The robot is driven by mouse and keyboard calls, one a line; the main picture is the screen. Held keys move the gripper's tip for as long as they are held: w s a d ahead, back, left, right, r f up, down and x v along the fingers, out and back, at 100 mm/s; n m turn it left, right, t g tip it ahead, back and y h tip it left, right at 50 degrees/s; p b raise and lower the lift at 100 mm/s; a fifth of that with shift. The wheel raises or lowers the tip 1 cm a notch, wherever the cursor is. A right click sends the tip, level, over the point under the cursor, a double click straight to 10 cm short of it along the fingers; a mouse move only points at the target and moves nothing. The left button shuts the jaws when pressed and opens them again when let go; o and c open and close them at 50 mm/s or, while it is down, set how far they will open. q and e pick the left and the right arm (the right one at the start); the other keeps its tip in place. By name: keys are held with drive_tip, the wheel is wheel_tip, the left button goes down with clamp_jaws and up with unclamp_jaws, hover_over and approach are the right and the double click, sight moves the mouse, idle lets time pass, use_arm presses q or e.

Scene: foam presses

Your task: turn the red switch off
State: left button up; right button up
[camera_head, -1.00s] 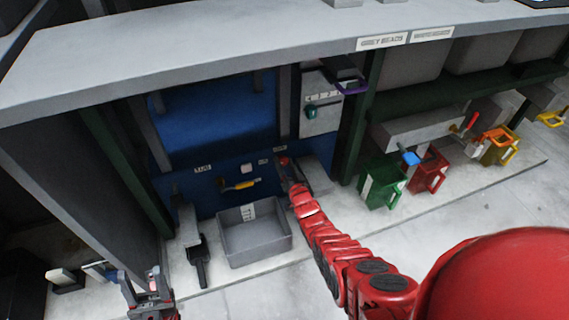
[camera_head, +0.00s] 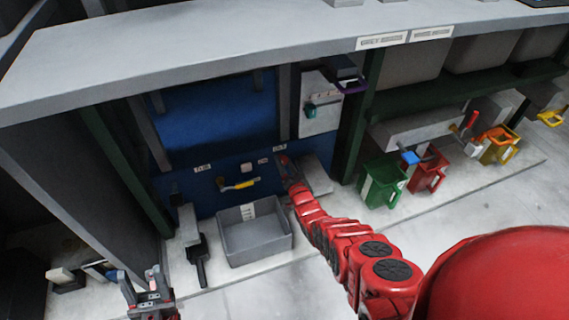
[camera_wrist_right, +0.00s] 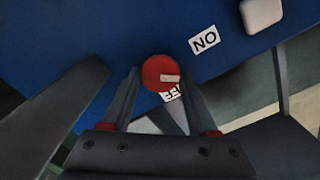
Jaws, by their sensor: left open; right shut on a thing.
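The red switch (camera_wrist_right: 161,73) is a round red knob with a pale bar mark, on the blue panel (camera_wrist_right: 150,28). In the right wrist view it sits between the fingertips of my right gripper (camera_wrist_right: 160,88), which is shut on it. The pale bar lies nearly level in that view. In the head view the red switch (camera_head: 284,160) shows as a small red spot at the end of my right arm, partly hidden by the gripper. My left gripper (camera_head: 145,284) is open and empty at the lower left, away from the panel.
A label reading "NO" (camera_wrist_right: 205,39) and a white button (camera_wrist_right: 262,14) are beside the switch. A grey bin (camera_head: 258,240) stands below the panel. A yellow-handled lever (camera_head: 241,184) is to the left. Green (camera_head: 380,185) and red (camera_head: 428,170) containers stand at right.

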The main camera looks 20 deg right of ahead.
drive_tip(key=shift+d+m, duration=0.1)
drive_tip(key=shift+m, duration=0.2)
drive_tip(key=m+b, duration=0.1)
drive_tip(key=m, duration=0.2)
drive_tip(key=shift+f, duration=0.15)
drive_tip(key=m+b, duration=0.1)
drive_tip(key=m, duration=0.5)
drive_tip(key=shift+m, duration=0.3)
drive_tip(key=o, duration=1.3)
drive_tip(key=shift+o, duration=0.2)
drive_tip(key=shift+s, duration=0.15)
